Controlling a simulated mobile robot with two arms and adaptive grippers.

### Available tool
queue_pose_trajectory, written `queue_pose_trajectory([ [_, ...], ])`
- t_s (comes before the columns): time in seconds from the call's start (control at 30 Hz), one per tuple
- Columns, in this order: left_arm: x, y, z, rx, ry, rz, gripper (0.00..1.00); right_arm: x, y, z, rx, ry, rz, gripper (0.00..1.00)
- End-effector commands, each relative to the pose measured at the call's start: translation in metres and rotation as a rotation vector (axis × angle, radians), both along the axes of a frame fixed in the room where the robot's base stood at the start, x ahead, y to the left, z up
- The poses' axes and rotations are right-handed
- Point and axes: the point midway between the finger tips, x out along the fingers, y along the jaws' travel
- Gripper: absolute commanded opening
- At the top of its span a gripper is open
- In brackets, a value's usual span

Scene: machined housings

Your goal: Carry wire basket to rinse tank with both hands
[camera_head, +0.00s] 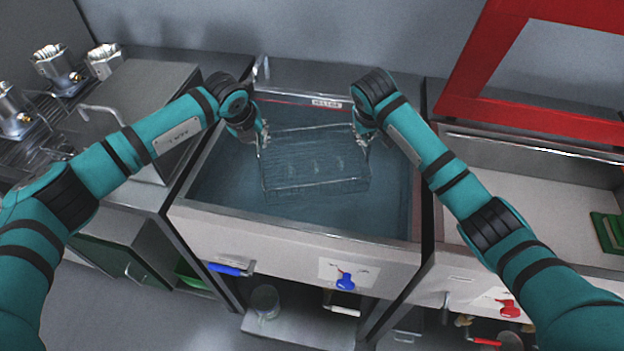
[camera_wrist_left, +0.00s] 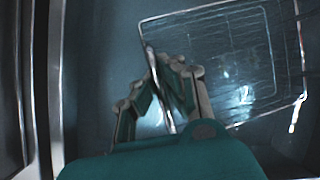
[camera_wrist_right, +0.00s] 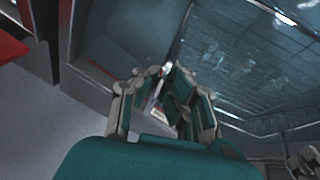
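The wire basket (camera_head: 315,165) is within the outline of the middle tank (camera_head: 300,222), which holds blue-grey water; I take this as the rinse tank. I cannot tell how deep the basket sits. My left gripper (camera_head: 262,136) is shut on its left end; the left wrist view shows the fingers (camera_wrist_left: 163,65) closed around a thin wire bar of the basket (camera_wrist_left: 235,60). My right gripper (camera_head: 361,137) is at its right end; in the right wrist view the fingers (camera_wrist_right: 160,75) close on a thin upright beside the basket (camera_wrist_right: 245,60), partly hidden.
A small label (camera_head: 327,103) is on the tank's back edge; its text is blurred. A red frame (camera_head: 470,75) stands over the right-hand basin, which holds a green object (camera_head: 609,232). Metal housings (camera_head: 57,67) stand on the left counter. Blue (camera_head: 346,283) and red (camera_head: 509,308) valve handles are on the fronts.

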Motion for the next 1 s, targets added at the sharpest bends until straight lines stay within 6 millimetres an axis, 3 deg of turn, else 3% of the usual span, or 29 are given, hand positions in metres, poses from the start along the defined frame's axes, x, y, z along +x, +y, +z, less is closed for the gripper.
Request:
queue_pose_trajectory([
  [0.03,0.002,0.008,-0.001,0.009,0.001,0.014,0.0,0.001,-0.007,0.0,-0.009,0.0,-0.014,0.0],
  [0.37,0.002,0.008,-0.012,0.01,0.002,0.014,0.0,0.001,-0.007,-0.011,-0.009,0.0,-0.014,0.0],
  [0.9,0.002,0.008,-0.053,0.01,0.001,0.015,0.0,0.001,-0.007,-0.052,-0.009,0.0,-0.014,0.0],
  [1.0,0.001,0.008,-0.05,0.01,0.002,0.014,0.1,0.001,-0.007,-0.049,-0.009,0.001,-0.014,0.1],
])
